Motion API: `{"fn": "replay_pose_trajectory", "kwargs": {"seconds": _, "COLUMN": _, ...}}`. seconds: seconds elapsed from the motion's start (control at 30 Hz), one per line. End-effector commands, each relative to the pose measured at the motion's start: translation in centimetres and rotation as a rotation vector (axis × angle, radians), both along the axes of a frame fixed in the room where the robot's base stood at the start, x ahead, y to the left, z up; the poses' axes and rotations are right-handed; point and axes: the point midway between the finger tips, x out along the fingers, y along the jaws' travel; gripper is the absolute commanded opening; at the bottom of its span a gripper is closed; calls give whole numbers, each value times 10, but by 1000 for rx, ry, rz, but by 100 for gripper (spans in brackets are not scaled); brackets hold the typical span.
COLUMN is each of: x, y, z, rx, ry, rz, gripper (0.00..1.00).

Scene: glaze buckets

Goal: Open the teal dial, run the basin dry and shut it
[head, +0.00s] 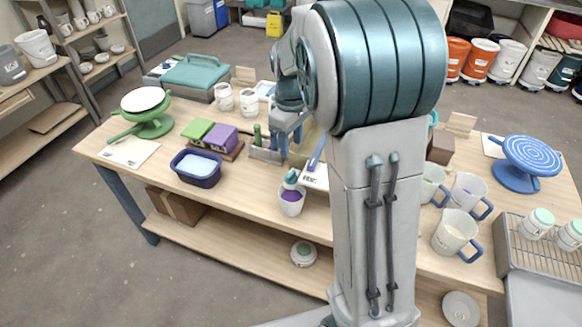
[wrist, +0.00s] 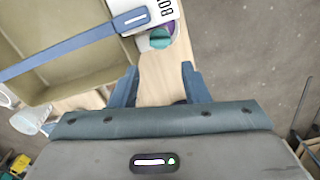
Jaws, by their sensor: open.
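A tan, square-walled basin (wrist: 95,72) shows at upper left in the wrist view, with a blue bar across it. In the head view my arm hides most of it. No water can be made out in its visible part. A white plate with dark lettering and a blue lever (wrist: 138,20) sits at its edge. I cannot make out a teal dial for certain. My gripper (wrist: 160,86) is open and empty, beside the basin over the table; in the head view it (head: 284,148) points down.
A navy tub with pale liquid (head: 195,168), green and purple blocks (head: 215,134) and a green stand (head: 148,122) are to the left. Several mugs (head: 456,232), a blue stand (head: 526,162) and a wire rack (head: 542,257) are to the right.

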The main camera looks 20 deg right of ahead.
Motion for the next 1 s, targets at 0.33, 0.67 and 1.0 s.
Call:
{"fn": "replay_pose_trajectory", "kwargs": {"seconds": 0.33, "x": -1, "y": 0, "z": -73, "rx": -2, "ry": 5, "rz": -3, "gripper": 42}}
{"fn": "replay_pose_trajectory", "kwargs": {"seconds": 0.67, "x": 0, "y": 0, "z": -102, "rx": -1, "ry": 1, "rz": -2, "gripper": 42}}
{"fn": "replay_pose_trajectory", "kwargs": {"seconds": 1.0, "x": 0, "y": 0, "z": -103, "rx": -1, "ry": -1, "rz": -2, "gripper": 20}}
